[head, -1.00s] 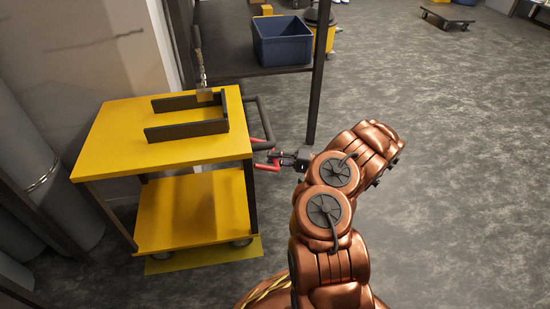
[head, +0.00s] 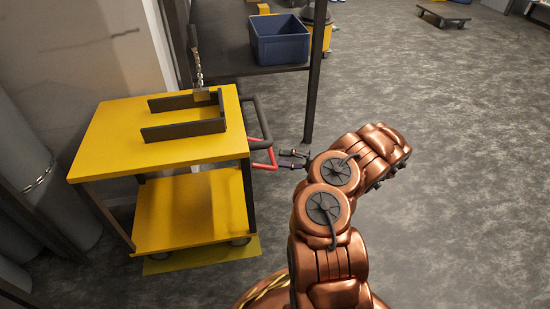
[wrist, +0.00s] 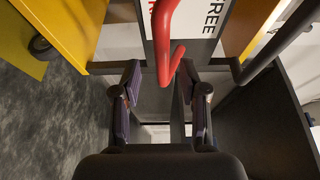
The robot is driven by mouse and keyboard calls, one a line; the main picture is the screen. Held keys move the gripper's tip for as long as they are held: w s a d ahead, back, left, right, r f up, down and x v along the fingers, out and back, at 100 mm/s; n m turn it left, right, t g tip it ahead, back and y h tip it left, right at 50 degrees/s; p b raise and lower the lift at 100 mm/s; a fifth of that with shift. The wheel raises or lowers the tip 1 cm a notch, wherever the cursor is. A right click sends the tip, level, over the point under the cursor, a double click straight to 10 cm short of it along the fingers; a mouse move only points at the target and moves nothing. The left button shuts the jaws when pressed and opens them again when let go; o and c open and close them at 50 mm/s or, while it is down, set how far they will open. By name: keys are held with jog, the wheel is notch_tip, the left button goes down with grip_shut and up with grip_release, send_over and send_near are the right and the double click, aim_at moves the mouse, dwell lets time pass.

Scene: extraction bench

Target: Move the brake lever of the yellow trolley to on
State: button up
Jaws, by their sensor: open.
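The yellow trolley (head: 150,135) stands at the left in the head view. Its red brake lever (head: 262,165) sticks out on the right side, below the dark handle (head: 259,122). In the wrist view the bent red lever (wrist: 165,40) crosses a white label (wrist: 206,42) reading "FREE" right of it; red lettering on the left is partly hidden. My gripper (head: 281,158) is open, just right of the lever. In the wrist view, the lever's end lies just ahead of the open fingers (wrist: 157,82), nearer the right one; I cannot tell whether they touch.
A dark shelf (head: 225,62) with a blue bin (head: 279,40) stands behind the trolley, its dark post (head: 317,85) close behind my gripper. Grey cylinders (head: 45,160) stand at the left.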

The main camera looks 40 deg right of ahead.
jog(key=v, duration=0.7)
dwell(0.5)
